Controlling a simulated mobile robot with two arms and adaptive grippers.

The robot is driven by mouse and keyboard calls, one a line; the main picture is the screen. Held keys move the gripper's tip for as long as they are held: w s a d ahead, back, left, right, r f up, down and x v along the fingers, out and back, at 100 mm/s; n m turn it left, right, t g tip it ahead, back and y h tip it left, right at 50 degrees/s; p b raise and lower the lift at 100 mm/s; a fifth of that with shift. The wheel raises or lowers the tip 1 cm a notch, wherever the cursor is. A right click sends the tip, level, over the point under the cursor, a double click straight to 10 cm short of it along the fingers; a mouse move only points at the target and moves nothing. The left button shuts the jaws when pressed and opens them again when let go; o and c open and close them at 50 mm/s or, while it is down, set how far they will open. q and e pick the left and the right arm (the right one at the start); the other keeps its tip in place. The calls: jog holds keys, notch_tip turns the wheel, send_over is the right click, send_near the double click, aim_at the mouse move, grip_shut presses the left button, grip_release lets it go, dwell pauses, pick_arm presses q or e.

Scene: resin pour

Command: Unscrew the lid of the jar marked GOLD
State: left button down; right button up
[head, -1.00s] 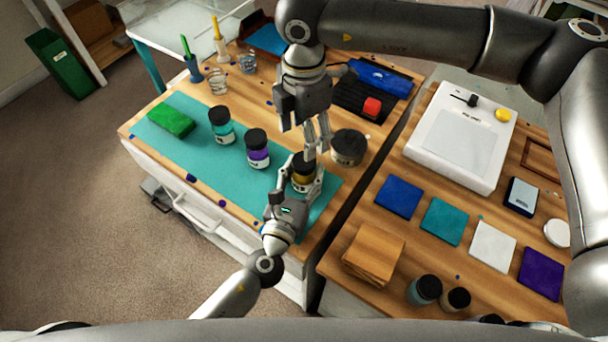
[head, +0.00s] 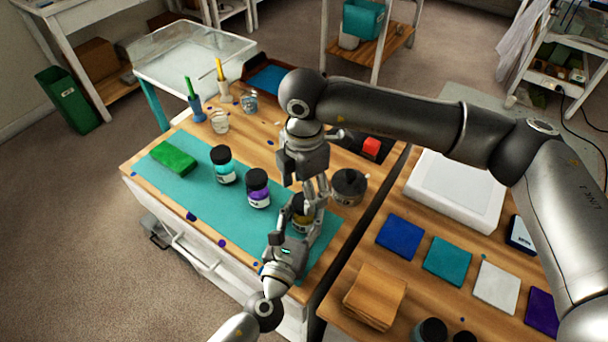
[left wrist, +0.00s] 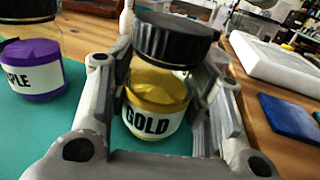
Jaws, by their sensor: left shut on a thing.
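The jar marked GOLD (left wrist: 157,105) stands upright on the teal mat with yellow-gold contents; in the head view it (head: 299,222) is partly hidden by my grippers. Its black ribbed lid (left wrist: 176,40) sits on top in the left wrist view. My left gripper (head: 308,215) is shut on the jar's body, one finger on each side. My right gripper (head: 316,195) points down from above, close to the lid. No right finger shows on the lid in the left wrist view, and the gap between its fingertips is unclear.
A purple jar (head: 257,188) and a turquoise jar (head: 223,165) stand left on the teal mat (head: 205,190), with a green block (head: 173,158) beyond. A dark round pot (head: 348,187) stands close right of the grippers. The white device (head: 455,190) and coloured tiles occupy the right table.

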jog(key=shift+f, duration=1.7)
